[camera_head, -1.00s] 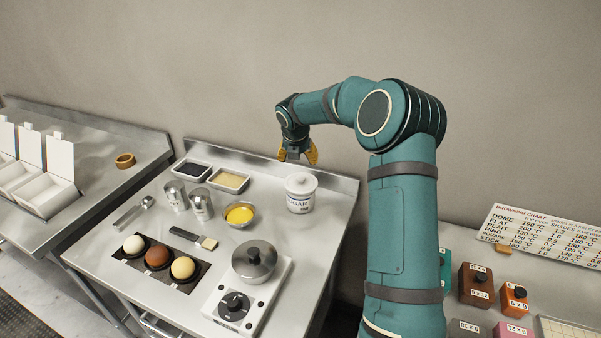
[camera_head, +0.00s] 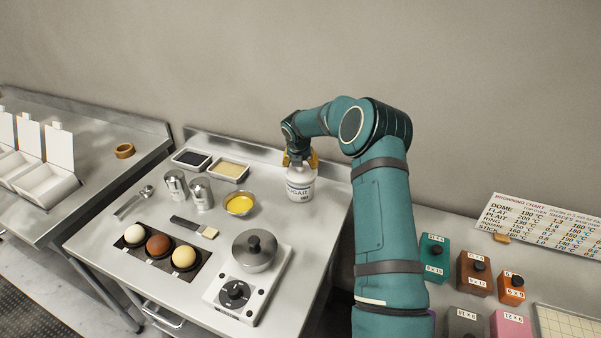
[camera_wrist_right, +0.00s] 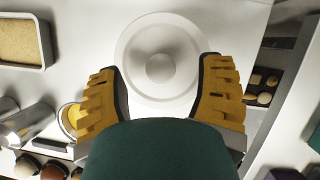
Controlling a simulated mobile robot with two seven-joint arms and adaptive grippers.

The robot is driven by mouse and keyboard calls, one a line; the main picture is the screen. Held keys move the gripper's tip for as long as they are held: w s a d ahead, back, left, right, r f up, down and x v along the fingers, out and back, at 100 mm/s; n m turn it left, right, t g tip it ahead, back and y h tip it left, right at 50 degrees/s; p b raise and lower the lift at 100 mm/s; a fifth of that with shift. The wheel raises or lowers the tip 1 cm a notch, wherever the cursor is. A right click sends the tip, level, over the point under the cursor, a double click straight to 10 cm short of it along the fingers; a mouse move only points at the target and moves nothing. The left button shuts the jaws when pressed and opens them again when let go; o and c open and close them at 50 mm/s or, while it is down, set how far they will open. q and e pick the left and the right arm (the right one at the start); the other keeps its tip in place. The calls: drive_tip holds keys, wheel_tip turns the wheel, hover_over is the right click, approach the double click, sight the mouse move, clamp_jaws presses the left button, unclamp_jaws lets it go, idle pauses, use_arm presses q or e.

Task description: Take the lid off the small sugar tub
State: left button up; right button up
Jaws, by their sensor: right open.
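The small white sugar tub (camera_head: 300,187) stands upright on the steel table, with its label facing the front. Its round white lid (camera_wrist_right: 133,58) with a centre knob (camera_wrist_right: 160,67) is on it in the right wrist view. My right gripper (camera_wrist_right: 162,85) is open, its two yellow fingers apart on either side of the lid's near part, the knob between and just beyond them. In the head view the right gripper (camera_head: 300,160) is at the top of the tub and hides most of the lid. I cannot tell whether the fingers touch it. My left gripper is not in view.
A bowl of yellow liquid (camera_head: 240,204), two metal shakers (camera_head: 201,195) and two trays (camera_head: 229,171) stand left of the tub. A lidded pot (camera_head: 254,251) on a scale-like unit (camera_head: 234,294) stands in front. The back ledge is close behind.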

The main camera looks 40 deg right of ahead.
drive_tip(key=x, duration=0.2)
drive_tip(key=shift+w+d+f, duration=0.1)
drive_tip(key=shift+f, duration=0.15)
drive_tip(key=c, duration=1)
drive_tip(key=shift+r, duration=0.1)
wheel_tip(320, 180, up, 10)
drive_tip(key=shift+f, duration=0.2)
drive_tip(key=shift+r+p, duration=1.25)
drive_tip(key=shift+r, duration=0.4)
